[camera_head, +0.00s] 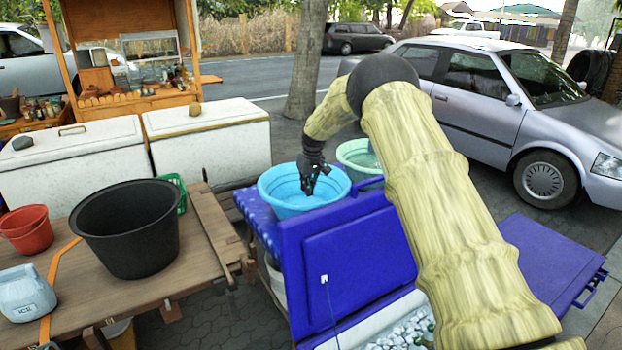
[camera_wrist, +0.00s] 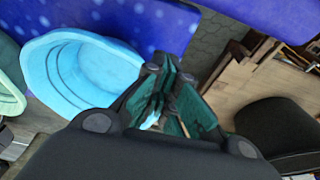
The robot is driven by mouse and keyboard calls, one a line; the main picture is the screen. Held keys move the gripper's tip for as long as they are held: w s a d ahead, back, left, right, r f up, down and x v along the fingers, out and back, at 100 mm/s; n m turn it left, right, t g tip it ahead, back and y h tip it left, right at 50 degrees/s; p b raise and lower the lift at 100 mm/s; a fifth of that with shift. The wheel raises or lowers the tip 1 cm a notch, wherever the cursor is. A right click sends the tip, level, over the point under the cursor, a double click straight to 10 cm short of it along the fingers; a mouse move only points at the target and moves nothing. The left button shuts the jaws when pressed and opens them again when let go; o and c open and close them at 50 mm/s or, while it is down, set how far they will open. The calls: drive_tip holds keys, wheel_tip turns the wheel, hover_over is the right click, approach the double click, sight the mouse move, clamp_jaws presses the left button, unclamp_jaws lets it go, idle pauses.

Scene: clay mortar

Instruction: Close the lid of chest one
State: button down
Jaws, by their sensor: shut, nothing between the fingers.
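A blue chest has a raised lid (camera_head: 335,260) standing steeply, its inner panel facing me in the head view. Below it the white opening shows ice or bottles (camera_head: 405,335), partly hidden by my arm. A second blue panel (camera_head: 555,260) with a handle lies nearly flat at the right. The frames do not show which chest is chest one. My gripper (camera_head: 315,178) is shut and empty, beyond the raised lid's top edge and over the light blue basin (camera_head: 285,190). In the wrist view my shut fingers (camera_wrist: 165,108) show beside the basin (camera_wrist: 85,70); contact with the lid is not visible.
A pale green basin (camera_head: 358,155) stands behind the blue one. A wooden table (camera_head: 205,235) with a black tub (camera_head: 130,235) is at left. White chests (camera_head: 210,140) stand behind it. A silver car (camera_head: 500,105) is parked behind at right.

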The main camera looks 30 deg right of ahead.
drive_tip(key=s+f+p, duration=0.1)
drive_tip(key=s+d+f+p, duration=0.1)
drive_tip(key=s+f+p, duration=0.1)
drive_tip(key=shift+s+f, duration=0.25)
drive_tip(key=shift+f, duration=0.05)
idle(0.6)
drive_tip(key=shift+a, duration=0.15)
